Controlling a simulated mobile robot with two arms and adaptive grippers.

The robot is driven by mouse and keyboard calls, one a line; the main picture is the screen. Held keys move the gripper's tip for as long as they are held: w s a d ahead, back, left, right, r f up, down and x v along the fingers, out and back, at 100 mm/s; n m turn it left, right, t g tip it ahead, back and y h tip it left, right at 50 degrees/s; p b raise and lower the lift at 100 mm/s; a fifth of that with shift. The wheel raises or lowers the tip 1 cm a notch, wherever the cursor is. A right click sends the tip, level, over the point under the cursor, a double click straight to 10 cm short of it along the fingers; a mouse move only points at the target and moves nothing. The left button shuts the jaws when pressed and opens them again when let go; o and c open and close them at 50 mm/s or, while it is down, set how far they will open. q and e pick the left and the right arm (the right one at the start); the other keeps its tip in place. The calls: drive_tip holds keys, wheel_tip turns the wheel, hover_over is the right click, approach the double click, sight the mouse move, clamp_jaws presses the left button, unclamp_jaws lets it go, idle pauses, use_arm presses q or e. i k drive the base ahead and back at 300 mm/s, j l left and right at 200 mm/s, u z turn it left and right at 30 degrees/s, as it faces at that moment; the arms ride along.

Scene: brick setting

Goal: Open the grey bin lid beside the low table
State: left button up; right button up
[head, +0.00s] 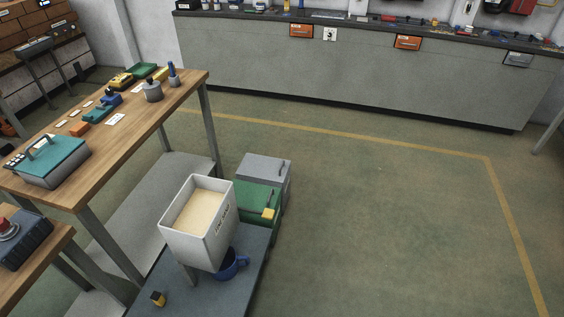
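The grey bin (276,182) stands on the floor just behind the green bin, past the far end of the low table (245,285). Its flat grey lid (262,165) lies shut on top, with a small dark handle or latch near the right side. The lower front of the bin is hidden behind the green bin. Neither of my grippers is in view.
A green bin (262,200) with a yellow latch sits between table and grey bin. A white tub (187,240) of beige material, a blue mug (238,264) and a small yellow-black item (158,299) are on the low table. A wooden workbench (150,115) stands left. Floor right is clear.

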sight(253, 166)
drive_tip(key=i+l+u, duration=0.1)
drive_tip(key=i+l, duration=0.65)
drive_tip(key=i+l+u, duration=0.15)
drive_tip(key=i+l, duration=0.2)
drive_tip(key=i+l+u, duration=0.1)
drive_tip(key=i+l, duration=0.25)
drive_tip(key=i+l+u, duration=0.1)
drive_tip(key=i+l, duration=0.2)
drive_tip(key=l, duration=0.25)
drive_tip(key=i+l, duration=0.35)
drive_tip(key=i+l+u, duration=0.15)
drive_tip(key=i+l, duration=0.15)
drive_tip(key=l, duration=0.3)
